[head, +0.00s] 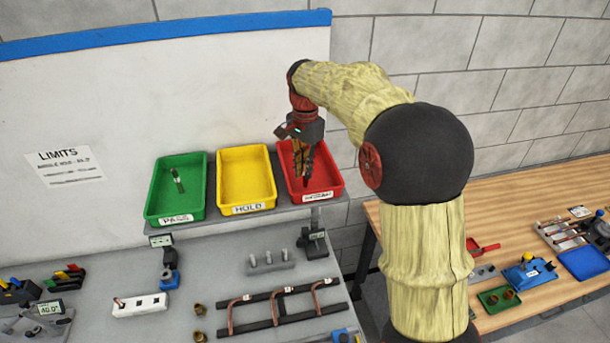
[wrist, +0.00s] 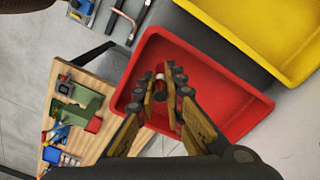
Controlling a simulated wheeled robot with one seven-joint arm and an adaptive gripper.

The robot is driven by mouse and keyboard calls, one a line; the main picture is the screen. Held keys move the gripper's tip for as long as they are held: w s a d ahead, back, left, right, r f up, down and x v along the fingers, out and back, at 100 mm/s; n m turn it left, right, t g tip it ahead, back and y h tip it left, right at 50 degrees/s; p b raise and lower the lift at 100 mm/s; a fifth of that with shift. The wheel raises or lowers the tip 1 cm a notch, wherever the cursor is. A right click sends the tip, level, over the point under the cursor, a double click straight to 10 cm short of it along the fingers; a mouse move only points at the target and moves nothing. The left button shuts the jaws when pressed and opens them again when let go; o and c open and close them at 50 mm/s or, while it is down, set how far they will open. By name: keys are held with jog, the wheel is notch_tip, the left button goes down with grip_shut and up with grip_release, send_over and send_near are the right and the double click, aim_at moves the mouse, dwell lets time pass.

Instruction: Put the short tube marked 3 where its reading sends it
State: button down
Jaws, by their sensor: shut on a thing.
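My gripper (head: 304,168) points down over the red tray (head: 328,181) at the right end of the shelf. In the wrist view my gripper (wrist: 166,86) is shut on a short tube (wrist: 160,79), whose end shows between the fingertips. The tube is inside the outline of the red tray (wrist: 143,55); whether it touches the floor cannot be told. Its mark is not readable. The yellow tray (head: 245,168), labelled HOLD, is in the middle.
A paper headed LIMITS (head: 65,167) hangs on the white board. Below the shelf, the grey bench carries a white block (head: 140,305), a grey peg stand (head: 268,263) and a black rack with bent copper tubes (head: 280,305). A wooden table (head: 500,210) with tools stands at the right.

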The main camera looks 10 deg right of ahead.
jog(key=shift+f, duration=1.3)
jog(key=c, duration=1.9)
grip_release()
jog(key=shift+f, duration=0.1)
